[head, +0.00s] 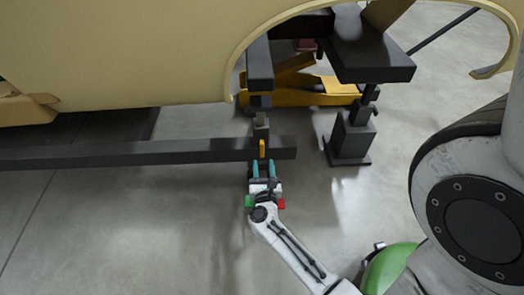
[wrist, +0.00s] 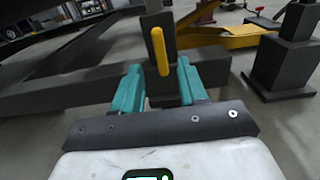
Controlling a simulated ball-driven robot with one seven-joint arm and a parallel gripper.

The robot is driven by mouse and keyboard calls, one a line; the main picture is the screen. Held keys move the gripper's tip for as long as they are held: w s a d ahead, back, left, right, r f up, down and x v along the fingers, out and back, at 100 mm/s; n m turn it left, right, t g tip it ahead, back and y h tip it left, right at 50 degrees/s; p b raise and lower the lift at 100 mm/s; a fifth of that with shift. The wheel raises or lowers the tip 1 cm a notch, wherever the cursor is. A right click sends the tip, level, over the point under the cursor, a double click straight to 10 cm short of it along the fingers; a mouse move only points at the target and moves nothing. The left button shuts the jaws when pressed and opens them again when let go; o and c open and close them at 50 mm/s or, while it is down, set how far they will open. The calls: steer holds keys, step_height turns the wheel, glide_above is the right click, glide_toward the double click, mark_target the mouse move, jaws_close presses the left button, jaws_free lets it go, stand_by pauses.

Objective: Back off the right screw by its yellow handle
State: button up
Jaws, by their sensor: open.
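The yellow handle (head: 262,149) stands upright at the front of the dark beam, near its right end, in the head view. In the wrist view the yellow handle (wrist: 160,50) rises in front of a dark block, slightly tilted. My gripper (head: 263,168) is open, with its teal fingers pointing at the handle from the near side. In the wrist view the fingers of my gripper (wrist: 158,75) lie left and right of the handle's lower end in the picture. I cannot tell whether the handle is between them in depth. The screw itself cannot be made out.
The dark beam (head: 130,154) runs low across the left half. A cream body shell (head: 130,50) hangs above it. A dark stand (head: 350,138) is at the right, with a yellow jack (head: 310,92) behind. The grey floor in front is clear.

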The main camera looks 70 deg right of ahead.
mark_target(262, 150)
steer(key=b+x, duration=0.1)
steer(key=x, duration=0.7)
steer(key=shift+w+d, duration=0.15)
steer(key=shift+d, duration=0.1)
jaws_close()
